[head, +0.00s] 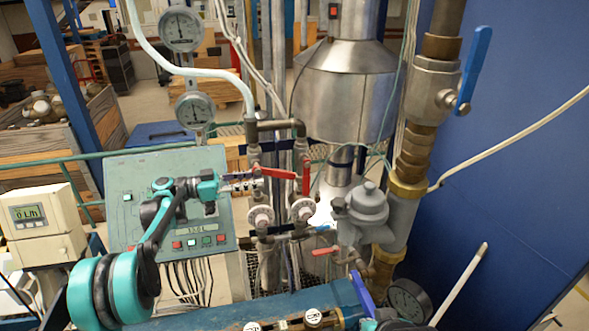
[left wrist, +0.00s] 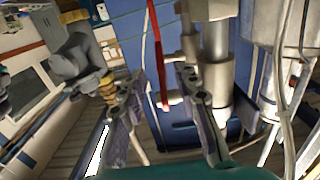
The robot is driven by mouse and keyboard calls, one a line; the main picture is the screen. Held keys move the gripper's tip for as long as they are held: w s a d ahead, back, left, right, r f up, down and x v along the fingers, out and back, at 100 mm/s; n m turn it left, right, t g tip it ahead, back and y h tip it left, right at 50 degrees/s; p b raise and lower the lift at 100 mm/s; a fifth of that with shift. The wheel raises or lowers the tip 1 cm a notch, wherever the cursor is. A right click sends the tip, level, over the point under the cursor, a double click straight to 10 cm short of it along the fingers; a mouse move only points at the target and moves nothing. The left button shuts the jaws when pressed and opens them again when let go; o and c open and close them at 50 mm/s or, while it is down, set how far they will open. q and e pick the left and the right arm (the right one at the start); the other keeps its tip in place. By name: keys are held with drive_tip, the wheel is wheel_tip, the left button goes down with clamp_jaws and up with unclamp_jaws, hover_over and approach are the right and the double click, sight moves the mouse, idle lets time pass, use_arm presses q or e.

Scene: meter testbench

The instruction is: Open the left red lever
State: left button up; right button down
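The left red lever (head: 278,172) lies roughly level across the front of the left pipe, above a round white-rimmed fitting. The right red lever (head: 306,177) hangs down beside it. A gap shows on each side of the lever; contact is not visible. My right gripper does not show.
The green control panel (head: 125,215) stands behind my left arm. Two gauges (head: 181,28) and a pale hose (head: 150,50) are above. A grey regulator (head: 366,212) and a third red lever (head: 326,250) are at lower right. A blue-handled valve (head: 474,70) is further right.

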sight(279, 177)
use_arm(q)
drive_tip(key=d, duration=0.2)
drive_tip(key=w+d, duration=0.1)
drive_tip(key=d, duration=0.2)
drive_tip(key=d+p, duration=0.1)
drive_tip(key=d, duration=0.1)
drive_tip(key=shift+w+d, duration=0.25)
clamp_jaws()
